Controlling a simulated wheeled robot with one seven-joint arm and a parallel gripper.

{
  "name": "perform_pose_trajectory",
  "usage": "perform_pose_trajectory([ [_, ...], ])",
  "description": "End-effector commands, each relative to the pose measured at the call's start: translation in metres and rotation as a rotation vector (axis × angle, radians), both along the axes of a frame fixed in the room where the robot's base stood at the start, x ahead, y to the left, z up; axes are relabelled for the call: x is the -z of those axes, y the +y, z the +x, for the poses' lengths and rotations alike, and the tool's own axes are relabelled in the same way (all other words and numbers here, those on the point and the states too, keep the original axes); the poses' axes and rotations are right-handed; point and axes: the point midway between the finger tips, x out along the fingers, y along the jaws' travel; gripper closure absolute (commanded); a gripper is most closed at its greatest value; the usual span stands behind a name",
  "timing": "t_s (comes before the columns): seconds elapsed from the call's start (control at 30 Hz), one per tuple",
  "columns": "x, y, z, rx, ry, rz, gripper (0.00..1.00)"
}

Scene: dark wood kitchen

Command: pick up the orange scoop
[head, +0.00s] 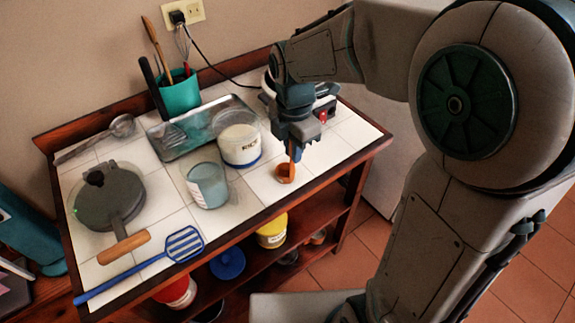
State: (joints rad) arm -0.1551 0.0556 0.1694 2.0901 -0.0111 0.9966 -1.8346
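The orange scoop (285,173) is at the right part of the white tiled tabletop, near its front edge. Its small round cup shows, with a thin handle rising from it toward my gripper. My gripper (293,145) points down directly above the scoop, and the top of the handle meets or passes behind the fingertips. I cannot tell whether the fingers are closed on the handle or only around it. The fingers hide the upper end of the handle.
A white rice container (240,148) and a blue-grey cup (208,186) stand left of the scoop. Behind are a metal tray (190,143) and a teal utensil holder (181,95). A waffle iron (108,205) and blue slotted spatula (150,262) lie at left. A black cord hangs behind my gripper.

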Motion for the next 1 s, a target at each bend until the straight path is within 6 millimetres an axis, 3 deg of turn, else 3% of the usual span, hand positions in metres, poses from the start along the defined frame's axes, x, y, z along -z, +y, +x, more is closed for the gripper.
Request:
perform_pose_trajectory([
  [0.37, -0.006, 0.0, 0.001, 0.0, -0.002, 0.0, 1.0],
  [0.6, -0.041, 0.0, 0.001, 0.0, -0.007, 0.001, 1.0],
  [1.0, -0.092, -0.085, -0.005, 0.005, -0.004, 0.0, 1.0],
])
